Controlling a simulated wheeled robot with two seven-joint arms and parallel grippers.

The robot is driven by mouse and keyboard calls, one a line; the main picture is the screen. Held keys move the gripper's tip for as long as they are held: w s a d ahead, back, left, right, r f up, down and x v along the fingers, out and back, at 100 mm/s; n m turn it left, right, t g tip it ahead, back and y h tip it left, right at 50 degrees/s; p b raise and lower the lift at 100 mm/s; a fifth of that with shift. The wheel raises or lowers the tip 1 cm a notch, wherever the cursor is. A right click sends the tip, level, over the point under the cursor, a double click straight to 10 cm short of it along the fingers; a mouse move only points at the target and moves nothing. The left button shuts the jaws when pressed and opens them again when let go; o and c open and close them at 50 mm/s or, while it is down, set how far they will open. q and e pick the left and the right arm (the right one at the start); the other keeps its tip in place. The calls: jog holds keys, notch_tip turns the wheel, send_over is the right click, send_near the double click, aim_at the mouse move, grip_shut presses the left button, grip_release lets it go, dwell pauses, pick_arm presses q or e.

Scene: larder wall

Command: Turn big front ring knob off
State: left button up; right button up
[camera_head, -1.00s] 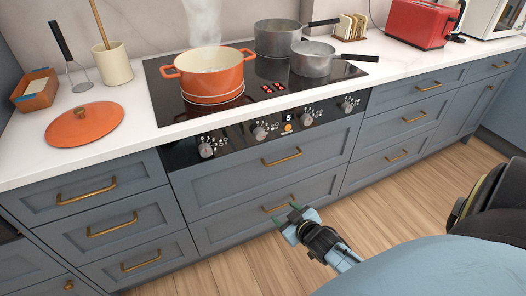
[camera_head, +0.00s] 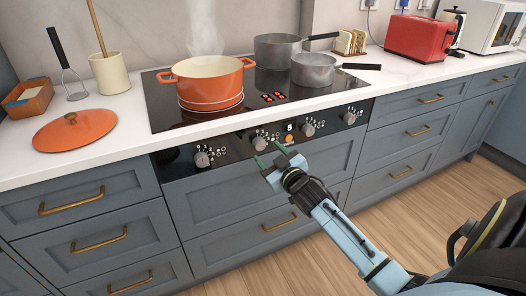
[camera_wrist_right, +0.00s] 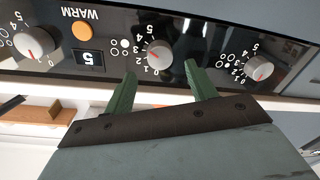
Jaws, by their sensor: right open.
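Several grey knobs line the black control panel on the cooker's front. The second knob from the left (camera_head: 259,143) also shows in the right wrist view (camera_wrist_right: 159,53), its red mark toward the lower left. My right gripper (camera_head: 271,154) is open and empty just in front of that knob; its green fingers (camera_wrist_right: 160,70) point at it, one to either side and short of it. The leftmost knob (camera_head: 202,159) and the third knob (camera_head: 308,129) are clear of the gripper. I cannot tell from the panel symbols which knob serves the big front ring. My left gripper is out of view.
A steaming orange pot (camera_head: 206,82) stands on the hob's front left; its lid (camera_head: 75,130) lies on the counter. Two grey pans (camera_head: 277,50) (camera_head: 313,70) stand on the right of the hob. Drawer handles (camera_head: 279,222) stick out below. An orange button (camera_head: 289,138) sits beside the knobs.

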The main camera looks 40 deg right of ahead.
aim_at(261, 145)
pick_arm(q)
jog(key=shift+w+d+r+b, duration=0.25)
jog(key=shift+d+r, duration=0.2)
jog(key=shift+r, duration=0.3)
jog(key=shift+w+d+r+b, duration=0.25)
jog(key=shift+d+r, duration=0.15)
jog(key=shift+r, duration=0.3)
pick_arm(e)
jog(key=shift+w+d, duration=0.15)
jog(key=shift+w, duration=0.95)
jog(key=shift+w+d, duration=0.15)
jog(key=shift+w, duration=0.95)
jog(key=c, duration=1)
